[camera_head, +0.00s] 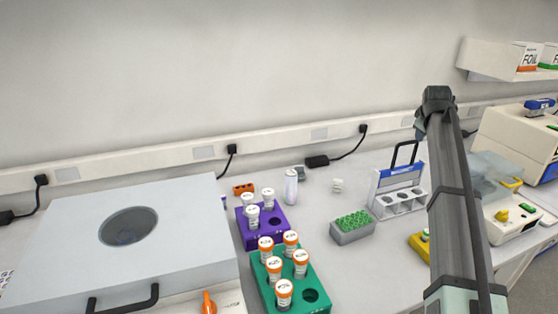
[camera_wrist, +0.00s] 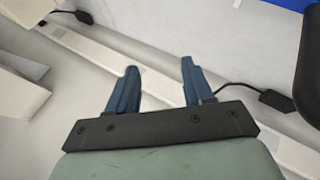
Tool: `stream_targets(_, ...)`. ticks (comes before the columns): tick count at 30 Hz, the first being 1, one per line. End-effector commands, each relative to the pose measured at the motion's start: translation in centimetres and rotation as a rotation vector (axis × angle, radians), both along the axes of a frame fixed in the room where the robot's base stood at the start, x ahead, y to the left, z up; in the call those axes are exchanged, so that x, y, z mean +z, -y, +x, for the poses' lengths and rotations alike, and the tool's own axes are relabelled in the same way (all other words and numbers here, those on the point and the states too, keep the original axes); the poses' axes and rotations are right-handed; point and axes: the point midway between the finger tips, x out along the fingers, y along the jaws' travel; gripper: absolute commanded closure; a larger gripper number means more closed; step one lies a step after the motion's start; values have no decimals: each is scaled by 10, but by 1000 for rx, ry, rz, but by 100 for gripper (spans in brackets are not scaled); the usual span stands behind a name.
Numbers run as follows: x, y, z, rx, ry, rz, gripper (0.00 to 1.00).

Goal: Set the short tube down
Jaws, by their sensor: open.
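My gripper (camera_wrist: 160,68) shows in the wrist view with its two blue fingers apart and nothing between them; it faces the wall. It is not seen in the head view, where my arm rises at the right. Three white-capped tubes (camera_head: 253,215) stand upright in a purple rack (camera_head: 268,240), which has an empty hole at its right. Several orange-capped tubes (camera_head: 284,292) stand in a green rack (camera_head: 321,282), with an empty hole at the front right. I cannot tell which tube is the short one.
A large grey box-shaped device (camera_head: 190,235) fills the left. A white bottle (camera_head: 291,188) stands behind the racks. Right of them are a grey box of green-topped tubes (camera_head: 352,234) and a handled holder (camera_head: 403,202). Some bare bench lies between. Cables run along the wall.

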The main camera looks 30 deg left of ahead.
Motion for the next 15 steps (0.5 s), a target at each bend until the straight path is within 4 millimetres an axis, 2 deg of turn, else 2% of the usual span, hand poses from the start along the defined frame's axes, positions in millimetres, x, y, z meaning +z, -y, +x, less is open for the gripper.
stream_targets(1,-2,-26,-7,24,-19,7,49)
stream_targets(3,-5,-57,-16,51,-46,17,49)
stream_targets(8,-13,-125,-42,111,-113,38,49)
stream_targets(15,-23,-226,-93,204,-222,58,49)
